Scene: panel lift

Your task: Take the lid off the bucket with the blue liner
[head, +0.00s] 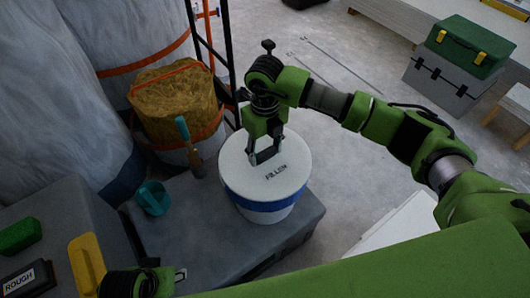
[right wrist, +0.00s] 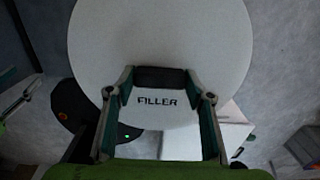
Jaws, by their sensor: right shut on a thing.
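The white bucket (head: 268,216) stands on a grey surface, with a blue band showing around its side below the rim. Its round white lid (head: 285,168), marked FILLER, covers the top. I see no clear gap between lid and bucket. My right gripper (head: 265,156) reaches down onto the lid from above. In the right wrist view, my right gripper (right wrist: 160,80) is shut on a dark handle (right wrist: 160,77) on the lid (right wrist: 160,30). My left gripper (head: 180,275) only partly shows at the bottom left, and its jaws are unclear.
A teal cup (head: 153,198) and a trowel (head: 188,147) are left of the bucket. A yellow float (head: 87,263) and a ROUGH label (head: 19,280) are at lower left. Toolboxes (head: 454,72) stand at upper right. Open floor lies behind the bucket.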

